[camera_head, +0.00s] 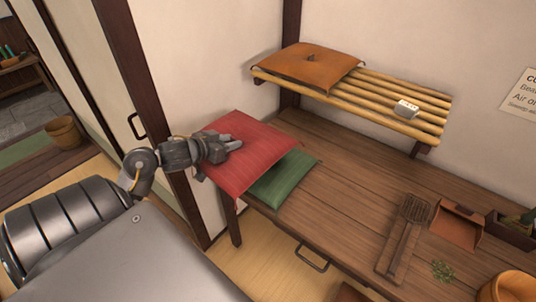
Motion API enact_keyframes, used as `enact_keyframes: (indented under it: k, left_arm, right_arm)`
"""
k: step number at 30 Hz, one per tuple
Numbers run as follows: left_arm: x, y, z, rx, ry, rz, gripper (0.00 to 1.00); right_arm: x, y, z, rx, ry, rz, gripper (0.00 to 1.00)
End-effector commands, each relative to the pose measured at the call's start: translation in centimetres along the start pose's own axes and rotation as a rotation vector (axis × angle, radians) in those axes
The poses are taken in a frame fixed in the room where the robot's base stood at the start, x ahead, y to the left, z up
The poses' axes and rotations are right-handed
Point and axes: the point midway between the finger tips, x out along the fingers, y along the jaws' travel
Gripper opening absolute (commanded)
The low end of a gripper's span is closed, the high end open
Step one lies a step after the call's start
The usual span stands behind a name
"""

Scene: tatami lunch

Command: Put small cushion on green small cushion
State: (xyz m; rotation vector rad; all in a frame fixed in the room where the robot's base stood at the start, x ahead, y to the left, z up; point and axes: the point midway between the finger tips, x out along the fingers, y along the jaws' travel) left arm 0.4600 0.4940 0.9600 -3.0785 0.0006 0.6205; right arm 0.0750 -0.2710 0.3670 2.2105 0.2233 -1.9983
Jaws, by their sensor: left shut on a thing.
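A red small cushion (262,150) is in the middle of the head view, over the left end of the wooden table. My left gripper (234,146) is shut on the red cushion, near its upper left part. A green small cushion (284,182) lies on the table below it. The red cushion covers much of the green one, and only its right and front parts show. I cannot tell whether the two cushions touch. My right gripper is not in view.
A bamboo shelf (390,103) on the wall holds an orange cushion (305,64) and a small white block (406,109). The wooden table (345,190) has a slatted wooden tool (404,238), a brown dustpan-like tray (458,226) and green sprigs (442,271) at right. Its middle is clear.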

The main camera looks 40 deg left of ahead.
Motion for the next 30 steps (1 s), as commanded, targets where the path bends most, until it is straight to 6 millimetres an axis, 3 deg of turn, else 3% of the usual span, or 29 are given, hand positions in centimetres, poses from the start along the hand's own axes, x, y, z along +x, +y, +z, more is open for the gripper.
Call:
enact_keyframes:
  k: [3,10,20,21,25,30]
  left_arm:
    - [-0.4,-1.2,-0.6,-0.01,0.006,-0.018,0.01]
    - [0.9,-1.0,-0.6,-0.015,0.01,-0.021,0.01]
    - [9.5,1.5,-0.2,-0.019,0.01,-0.017,0.01]
    - [10.5,1.7,0.6,-0.019,0.007,-0.017,0.01]
    - [12.9,2.2,1.9,-0.016,0.007,-0.018,0.01]
    - [14.5,2.5,2.6,-0.012,0.008,-0.019,0.01]
  right_arm:
    - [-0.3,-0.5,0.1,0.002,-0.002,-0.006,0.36]
    - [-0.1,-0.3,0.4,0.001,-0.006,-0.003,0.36]
    - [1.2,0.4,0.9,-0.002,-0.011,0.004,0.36]
    - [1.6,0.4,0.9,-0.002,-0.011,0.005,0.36]
    - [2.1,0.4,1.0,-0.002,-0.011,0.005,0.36]
    - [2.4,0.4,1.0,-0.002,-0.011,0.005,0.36]
